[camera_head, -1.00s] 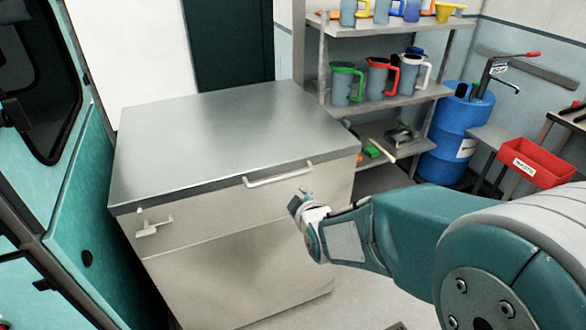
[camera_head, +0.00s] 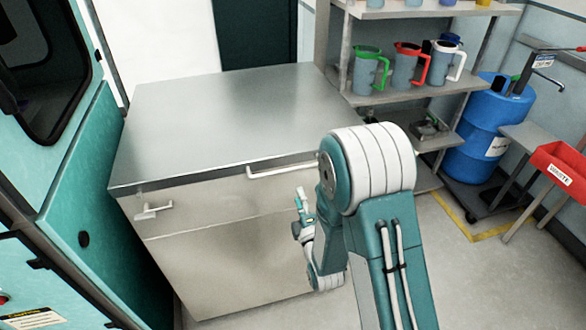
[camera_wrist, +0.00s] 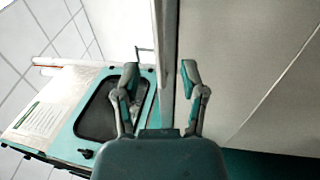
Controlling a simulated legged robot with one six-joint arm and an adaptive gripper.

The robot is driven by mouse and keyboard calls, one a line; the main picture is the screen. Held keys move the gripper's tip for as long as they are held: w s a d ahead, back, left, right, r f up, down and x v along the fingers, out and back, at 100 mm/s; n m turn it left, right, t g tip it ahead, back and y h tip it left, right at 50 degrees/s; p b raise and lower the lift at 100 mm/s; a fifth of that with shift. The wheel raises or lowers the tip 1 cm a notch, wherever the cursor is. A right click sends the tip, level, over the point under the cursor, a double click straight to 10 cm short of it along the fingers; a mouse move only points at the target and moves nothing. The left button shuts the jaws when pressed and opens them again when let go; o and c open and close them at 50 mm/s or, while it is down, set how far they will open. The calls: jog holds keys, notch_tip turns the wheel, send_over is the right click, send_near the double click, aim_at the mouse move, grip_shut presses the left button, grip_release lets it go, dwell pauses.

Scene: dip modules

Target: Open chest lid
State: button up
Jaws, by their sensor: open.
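The chest is a large metal box with a flat grey lid (camera_head: 230,115), which lies shut on the body (camera_head: 230,260). A white bar handle (camera_head: 275,171) sits on the front near the lid edge, partly hidden by my arm. A small white latch (camera_head: 153,211) is at the front left. My gripper (camera_head: 303,215) is in front of the chest's front face, below and right of the handle, and apart from it as far as I can tell. In the wrist view my gripper (camera_wrist: 158,85) has its two fingers spread, with the lid's edge (camera_wrist: 168,50) showing between and beyond them.
A teal machine with a dark window (camera_head: 45,75) stands close on the left. Shelves with several jugs (camera_head: 405,68) are behind right. A blue barrel (camera_head: 487,130) and a red bin (camera_head: 562,165) are further right. The floor (camera_head: 455,275) at front right is clear.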

aim_at(291, 168)
jog(key=x, duration=0.9)
jog(key=shift+w, duration=0.2)
grip_shut()
